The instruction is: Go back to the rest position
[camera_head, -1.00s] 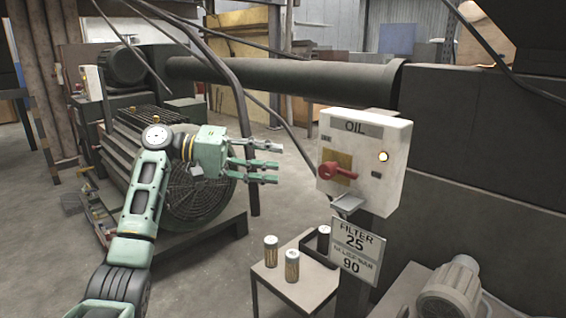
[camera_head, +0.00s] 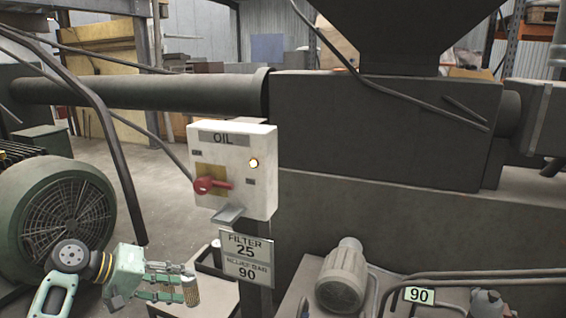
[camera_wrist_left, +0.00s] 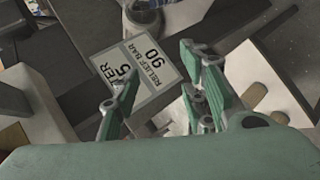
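My left gripper (camera_head: 188,283) is low at the lower left of the head view. Its fingers point right, apart, and it is open. A can (camera_head: 191,292) with a brownish label shows just at the fingertips, partly hidden by them; the gripper is not closed on it. In the left wrist view the two green fingers (camera_wrist_left: 160,90) are spread wide, with nothing held between them. The white sign reading 90 (camera_wrist_left: 145,65) shows beyond them. My right gripper is not in view.
The white OIL box (camera_head: 232,165) with its red handle (camera_head: 213,185) stands on a post, with the FILTER sign (camera_head: 246,259) below. A small table (camera_head: 222,290) is beside my left gripper. A large fan motor (camera_head: 65,215) is at left, a grey motor (camera_head: 342,275) at lower right.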

